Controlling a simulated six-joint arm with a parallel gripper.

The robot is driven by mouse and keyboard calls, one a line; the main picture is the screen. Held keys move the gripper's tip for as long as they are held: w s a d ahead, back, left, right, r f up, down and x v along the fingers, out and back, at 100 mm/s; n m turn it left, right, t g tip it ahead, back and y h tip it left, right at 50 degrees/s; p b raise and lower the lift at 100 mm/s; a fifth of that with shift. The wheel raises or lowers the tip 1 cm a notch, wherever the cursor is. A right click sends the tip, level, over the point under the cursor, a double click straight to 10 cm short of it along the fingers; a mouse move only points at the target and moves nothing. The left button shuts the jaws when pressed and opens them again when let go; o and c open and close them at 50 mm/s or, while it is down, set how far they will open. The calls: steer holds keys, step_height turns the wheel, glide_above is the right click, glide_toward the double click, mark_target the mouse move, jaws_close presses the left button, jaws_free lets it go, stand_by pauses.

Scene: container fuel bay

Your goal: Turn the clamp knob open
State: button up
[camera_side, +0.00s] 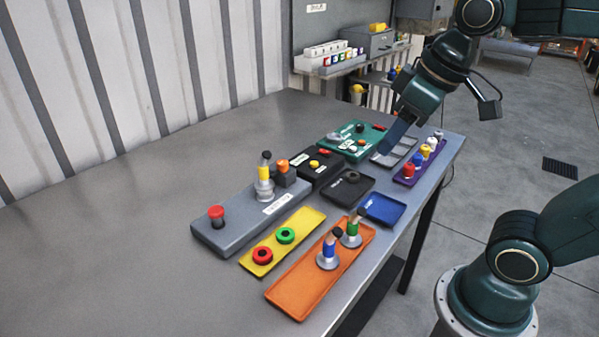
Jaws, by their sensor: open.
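A long grey fixture (232,229) lies on the table, with a white label on its front face. A red mushroom-shaped knob (216,214) stands on its left end. An upright silver fitting with a yellow band and black top (264,178) stands near its right end, beside an orange-and-grey block (285,174). I cannot tell for certain which of these is the clamp knob. My gripper (389,148) points down over the table's right part, near the green board and grey tray, well right of the grey fixture. It is open; its fingertips are small and partly merge with the tray behind.
Yellow tray (259,256) holds red and green rings; orange tray (300,293) holds two upright fittings. Black (350,197), blue (384,208) and purple (432,161) trays and a green board (341,147) crowd the right. The table's left (110,220) is clear.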

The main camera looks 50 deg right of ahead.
steer(key=w+r+n+g, duration=0.1)
steer(key=w+r+n, duration=0.1)
steer(key=w, duration=0.5)
steer(key=n+g, duration=0.4)
steer(key=n, duration=0.2)
glide_above(283, 162)
step_height(283, 162, down, 5)
step_height(283, 162, down, 14)
steer(key=shift+r, duration=0.15)
steer(key=c, duration=1)
